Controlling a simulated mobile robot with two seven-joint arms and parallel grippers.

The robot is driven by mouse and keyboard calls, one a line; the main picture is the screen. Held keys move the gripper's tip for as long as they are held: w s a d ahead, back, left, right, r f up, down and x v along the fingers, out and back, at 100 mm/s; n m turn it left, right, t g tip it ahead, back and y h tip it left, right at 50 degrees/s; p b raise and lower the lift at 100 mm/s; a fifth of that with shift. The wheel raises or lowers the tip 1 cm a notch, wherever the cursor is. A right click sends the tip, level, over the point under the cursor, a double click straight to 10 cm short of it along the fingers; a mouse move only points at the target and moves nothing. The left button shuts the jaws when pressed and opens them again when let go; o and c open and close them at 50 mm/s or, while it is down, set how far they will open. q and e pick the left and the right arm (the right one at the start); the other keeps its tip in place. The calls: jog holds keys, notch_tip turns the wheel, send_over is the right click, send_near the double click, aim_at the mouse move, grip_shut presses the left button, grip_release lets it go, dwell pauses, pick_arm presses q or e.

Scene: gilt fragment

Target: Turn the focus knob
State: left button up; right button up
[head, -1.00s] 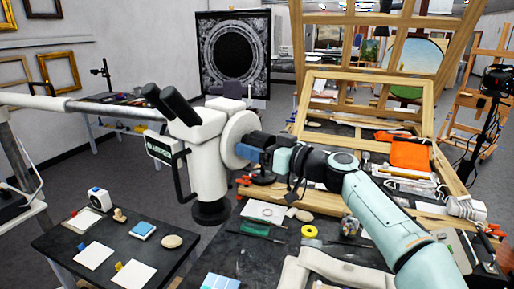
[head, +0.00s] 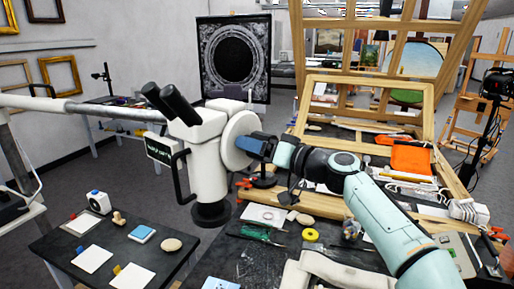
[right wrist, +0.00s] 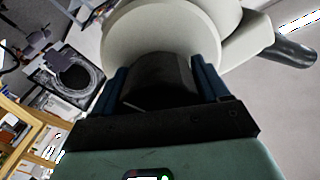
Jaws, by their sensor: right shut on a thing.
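The white microscope (head: 205,155) hangs from a horizontal arm at the left of the head view, with black eyepieces (head: 172,102) pointing up and left. A round white disc (head: 237,138) sits on its right side. My right gripper (head: 256,146) reaches that disc from the right. In the right wrist view, the blue fingers (right wrist: 170,85) lie on both sides of the dark focus knob (right wrist: 160,75) in front of the white disc, shut on it. In the head view the gripper hides the knob. My left gripper is not in view.
A dark side table (head: 130,235) with cards, a blue block and a stone is at lower left. The workbench (head: 240,262) below my right arm holds tools, yellow tape (head: 310,235) and an orange cloth (head: 411,159). Wooden frames (head: 365,105) stand behind.

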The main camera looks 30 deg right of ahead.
jog(key=o, duration=1)
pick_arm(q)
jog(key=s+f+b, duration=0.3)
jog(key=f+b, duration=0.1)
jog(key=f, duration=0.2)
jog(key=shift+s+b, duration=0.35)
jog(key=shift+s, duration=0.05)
pick_arm(e)
jog(key=v, duration=1.3)
jog(key=shift+s, duration=0.15)
